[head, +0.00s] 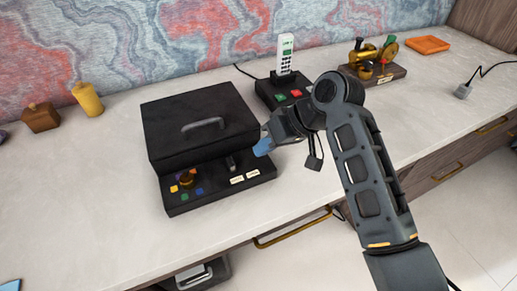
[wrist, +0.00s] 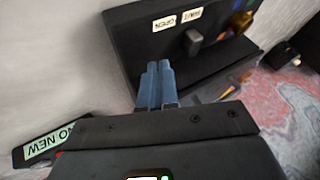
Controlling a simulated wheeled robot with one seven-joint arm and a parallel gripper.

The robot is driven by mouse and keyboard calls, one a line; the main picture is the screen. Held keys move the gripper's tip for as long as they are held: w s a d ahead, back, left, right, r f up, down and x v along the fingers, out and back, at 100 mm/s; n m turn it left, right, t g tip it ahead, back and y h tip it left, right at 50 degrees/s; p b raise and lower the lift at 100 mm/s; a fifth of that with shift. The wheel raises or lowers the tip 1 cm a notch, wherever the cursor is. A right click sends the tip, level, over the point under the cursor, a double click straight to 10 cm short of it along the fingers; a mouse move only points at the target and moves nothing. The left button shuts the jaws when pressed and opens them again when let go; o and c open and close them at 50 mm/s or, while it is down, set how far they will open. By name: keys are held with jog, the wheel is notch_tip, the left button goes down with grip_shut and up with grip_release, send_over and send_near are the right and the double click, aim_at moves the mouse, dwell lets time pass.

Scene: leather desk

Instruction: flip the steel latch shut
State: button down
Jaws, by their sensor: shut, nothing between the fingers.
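The black leather box (head: 200,125) stands on the desk with a handle on its lid and a front panel. The steel latch (head: 231,163) is a small grey piece on that panel, left of two white labels (head: 245,177). In the wrist view the latch (wrist: 194,42) stands out from the panel near the labels (wrist: 178,18), which read OPEN and SHUT. My gripper (head: 263,147) is at the box's right side. Its blue fingers (wrist: 159,66) are together and empty, apart from the latch. I cannot tell whether they touch the box.
A brass knob (head: 187,180) and coloured buttons sit on the panel's left. A white phone (head: 285,55) on a black base stands behind my gripper. A brass device (head: 372,62) and an orange tray (head: 428,44) are at the back right. The desk in front is clear.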

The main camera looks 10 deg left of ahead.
jog(key=v, duration=0.7)
jog(key=shift+d+r, duration=0.25)
jog(key=shift+d, duration=0.1)
